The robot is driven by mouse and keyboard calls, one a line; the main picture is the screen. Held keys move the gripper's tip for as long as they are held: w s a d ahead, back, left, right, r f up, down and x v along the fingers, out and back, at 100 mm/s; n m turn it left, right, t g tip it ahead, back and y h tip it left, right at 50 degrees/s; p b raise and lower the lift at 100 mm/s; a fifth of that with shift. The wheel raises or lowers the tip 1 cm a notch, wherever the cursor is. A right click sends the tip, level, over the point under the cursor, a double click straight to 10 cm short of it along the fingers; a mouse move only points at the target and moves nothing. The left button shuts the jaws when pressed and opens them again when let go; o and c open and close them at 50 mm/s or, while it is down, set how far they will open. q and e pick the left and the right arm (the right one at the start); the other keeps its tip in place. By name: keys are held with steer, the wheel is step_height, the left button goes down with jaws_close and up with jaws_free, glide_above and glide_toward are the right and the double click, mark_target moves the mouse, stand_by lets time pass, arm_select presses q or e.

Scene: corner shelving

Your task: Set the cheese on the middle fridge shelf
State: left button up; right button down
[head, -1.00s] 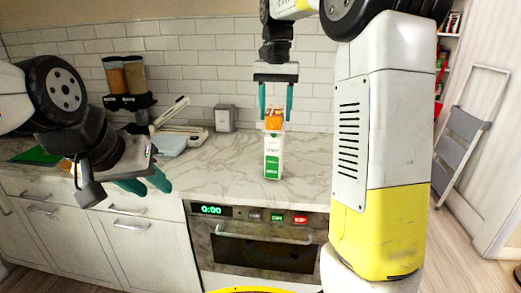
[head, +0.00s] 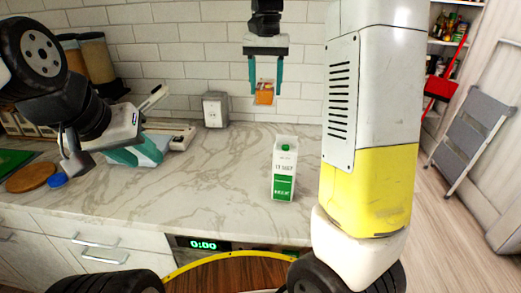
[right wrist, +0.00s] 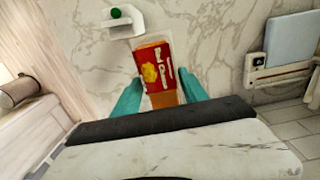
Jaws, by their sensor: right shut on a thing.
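The cheese (head: 264,97) is a small orange and red packet. It hangs above the counter, behind and above the milk carton in the head view. My right gripper (head: 265,84) points down and is shut on it, one teal finger on each side. In the right wrist view the cheese (right wrist: 155,72) shows its red and yellow label between the fingers (right wrist: 160,98). My left gripper (head: 135,153) is over the left part of the counter, its teal fingers apart with nothing seen between them. No fridge or fridge shelf shows in these views.
A white and green milk carton (head: 284,172) stands on the marble counter (head: 215,185). A socket box (head: 215,110), food dispensers (head: 95,58), a wooden disc (head: 31,177) and a blue lid (head: 57,180) are further left. A grey step stool (head: 476,130) leans at the right.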

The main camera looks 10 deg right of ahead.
mark_target(265, 173)
step_height(265, 173, down, 26)
steer(key=shift+s+f, duration=0.1)
stand_by(0.3)
steer(key=c, duration=0.6)
jaws_free()
steer(key=shift+f, duration=0.1)
